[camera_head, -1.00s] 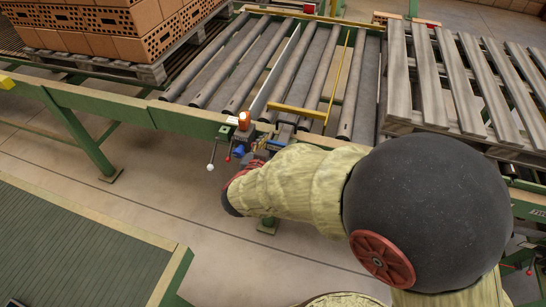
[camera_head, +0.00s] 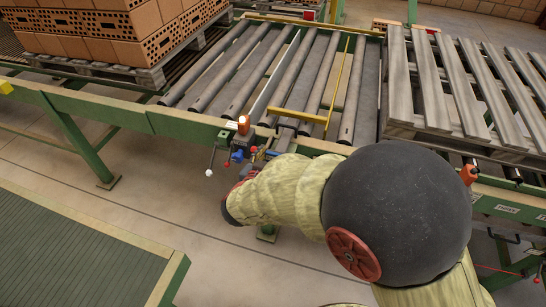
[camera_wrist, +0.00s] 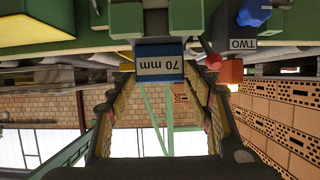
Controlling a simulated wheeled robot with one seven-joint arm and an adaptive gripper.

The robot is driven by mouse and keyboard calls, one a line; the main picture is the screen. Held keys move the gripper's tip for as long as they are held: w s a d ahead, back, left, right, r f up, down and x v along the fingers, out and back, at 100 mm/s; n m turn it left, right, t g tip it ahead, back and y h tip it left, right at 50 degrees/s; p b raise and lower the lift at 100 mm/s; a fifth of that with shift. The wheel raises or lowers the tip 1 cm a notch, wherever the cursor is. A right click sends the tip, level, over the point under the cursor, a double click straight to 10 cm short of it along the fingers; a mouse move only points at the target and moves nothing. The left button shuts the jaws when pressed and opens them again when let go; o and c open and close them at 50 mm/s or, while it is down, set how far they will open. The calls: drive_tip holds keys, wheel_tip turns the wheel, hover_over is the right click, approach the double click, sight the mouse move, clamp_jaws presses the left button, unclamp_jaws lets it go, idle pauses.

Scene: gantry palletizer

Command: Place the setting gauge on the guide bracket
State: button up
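The setting gauge is a blue block with a white "70 mm" label (camera_wrist: 160,66), between my fingertips in the wrist view. My gripper (camera_wrist: 158,80) appears closed on its two sides. In the head view my gripper (camera_head: 246,176) is at the conveyor's front rail, mostly hidden by my arm; the gauge is hard to make out there. Green blocks (camera_wrist: 126,20) lie just beyond the gauge in the wrist view and may belong to the guide bracket. I cannot tell whether the gauge touches them. In the head view, a grey fitting (camera_head: 286,131) sits at the yellow guide's near end.
An orange-topped clamp (camera_head: 243,125) and blue knob (camera_head: 238,156) are beside my gripper. Rollers (camera_head: 290,75) lie behind the rail (camera_head: 185,124). An empty pallet (camera_head: 430,90) is right, bricks (camera_head: 110,30) on another left.

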drive_tip(key=o, duration=0.3)
drive_tip(key=shift+o, duration=0.2)
drive_tip(key=shift+r, duration=0.15)
drive_tip(key=p+v, duration=0.4)
drive_tip(key=v, duration=0.8)
drive_tip(key=w+a+r+y, duration=0.2)
drive_tip(key=w+r+y, duration=0.3)
drive_tip(key=r, duration=0.2)
drive_tip(key=s+d+r+n+g+y, duration=0.2)
drive_tip(key=s+r+n+y, duration=0.15)
drive_tip(key=r, duration=0.35)
drive_tip(key=s+d+f+g+h, duration=0.1)
drive_tip(key=s+d+g+h, duration=0.3)
drive_tip(key=s+d, duration=1.5)
drive_tip(key=shift+d+g, duration=0.5)
drive_tip(key=shift+d, duration=0.2)
